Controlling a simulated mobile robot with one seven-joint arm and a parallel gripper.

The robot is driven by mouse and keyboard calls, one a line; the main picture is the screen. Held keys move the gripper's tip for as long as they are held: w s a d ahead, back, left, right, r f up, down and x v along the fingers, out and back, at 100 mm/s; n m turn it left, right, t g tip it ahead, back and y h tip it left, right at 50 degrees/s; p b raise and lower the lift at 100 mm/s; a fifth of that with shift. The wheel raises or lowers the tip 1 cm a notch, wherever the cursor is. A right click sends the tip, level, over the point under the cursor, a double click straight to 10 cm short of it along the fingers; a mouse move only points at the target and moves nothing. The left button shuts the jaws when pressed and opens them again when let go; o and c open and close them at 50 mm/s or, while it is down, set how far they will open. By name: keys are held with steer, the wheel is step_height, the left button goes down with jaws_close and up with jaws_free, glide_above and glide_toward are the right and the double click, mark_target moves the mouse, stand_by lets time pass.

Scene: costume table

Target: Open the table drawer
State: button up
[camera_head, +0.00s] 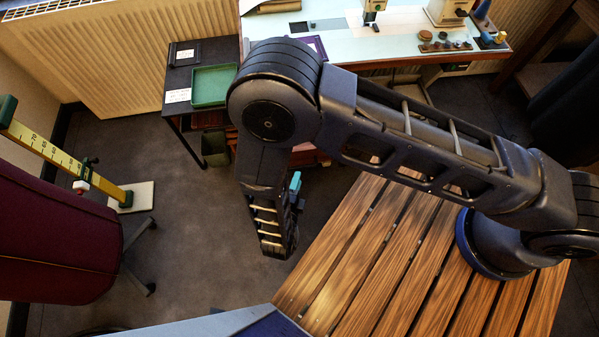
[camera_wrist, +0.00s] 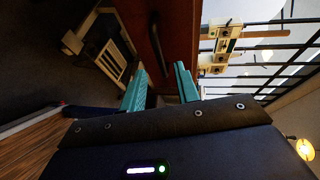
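In the wrist view a reddish-brown panel (camera_wrist: 184,28), which looks like a drawer front, lies ahead of my gripper (camera_wrist: 159,82). A dark bar handle (camera_wrist: 157,42) runs along it, lined up roughly between my two teal fingers. The fingers are apart with nothing between them, and the handle appears beyond their tips; the exact distance cannot be told. In the head view the pale blue-topped table (camera_head: 425,45) stands at the back. Its front below the top is mostly hidden by my arm. My gripper hangs low in front of it, with only a teal part (camera_head: 295,182) showing.
A dark side table (camera_head: 183,78) with a green tray (camera_head: 212,88) stands left of the work table. Sewing tools lie on the tabletop. A maroon dress form (camera_head: 55,230) and a yellow ruler stand (camera_head: 65,160) are at left. Grey floor (camera_head: 200,230) is open between.

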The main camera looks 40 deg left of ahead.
steer(key=shift+v, duration=2.75)
steer(key=shift+a, duration=0.15)
